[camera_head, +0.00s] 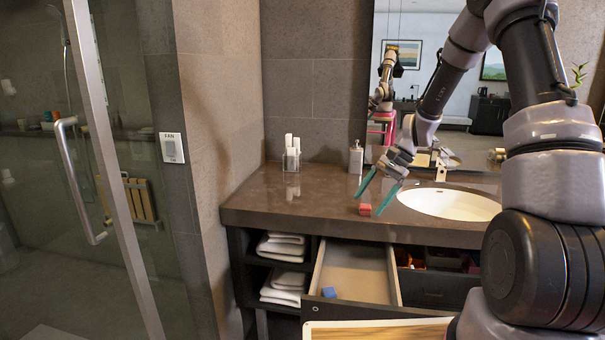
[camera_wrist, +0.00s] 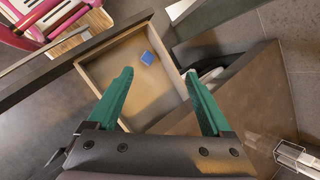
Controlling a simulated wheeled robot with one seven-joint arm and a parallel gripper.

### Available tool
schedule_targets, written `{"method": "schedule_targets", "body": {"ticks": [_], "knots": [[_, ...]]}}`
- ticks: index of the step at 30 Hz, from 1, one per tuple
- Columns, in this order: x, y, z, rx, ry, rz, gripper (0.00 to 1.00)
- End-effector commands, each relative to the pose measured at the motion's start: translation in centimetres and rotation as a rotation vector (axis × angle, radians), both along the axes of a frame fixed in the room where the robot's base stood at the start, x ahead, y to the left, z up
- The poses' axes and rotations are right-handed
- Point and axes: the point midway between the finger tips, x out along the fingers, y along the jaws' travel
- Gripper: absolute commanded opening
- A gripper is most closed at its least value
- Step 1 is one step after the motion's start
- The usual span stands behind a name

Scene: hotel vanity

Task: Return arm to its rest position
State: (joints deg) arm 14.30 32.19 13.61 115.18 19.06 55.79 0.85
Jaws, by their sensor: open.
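My gripper (camera_head: 377,194) is above the vanity counter (camera_head: 290,206), left of the sink. Its two green fingers are apart with nothing between them, and they also show in the wrist view (camera_wrist: 157,92). A small red block (camera_head: 365,209) lies on the counter by the fingertips in the head view; I cannot tell whether they touch. An open drawer (camera_head: 354,262) below the counter holds a small blue block (camera_head: 329,292). In the wrist view the drawer (camera_wrist: 97,72) lies beyond the fingers, with the blue block (camera_wrist: 148,57) inside.
A white sink (camera_head: 450,204) is right of my gripper. A soap bottle (camera_head: 356,158) and a clear holder with white rolls (camera_head: 291,158) stand at the back of the counter. Folded towels (camera_head: 282,248) fill shelves below. The wall mirror (camera_head: 410,50) is close behind my arm.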

Motion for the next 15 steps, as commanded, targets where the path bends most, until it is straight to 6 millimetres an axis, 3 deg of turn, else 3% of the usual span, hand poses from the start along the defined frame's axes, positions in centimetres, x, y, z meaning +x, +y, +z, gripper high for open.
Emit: {"method": "schedule_targets", "body": {"ticks": [1,6,15], "knots": [[-0.5,-0.2,2.5,-0.034,-0.049,0.021,0.84],[-3.0,-1.1,9.2,-0.134,-0.190,0.078,0.84],[-9.6,-2.5,19.2,-0.287,-0.443,0.151,0.84]]}}
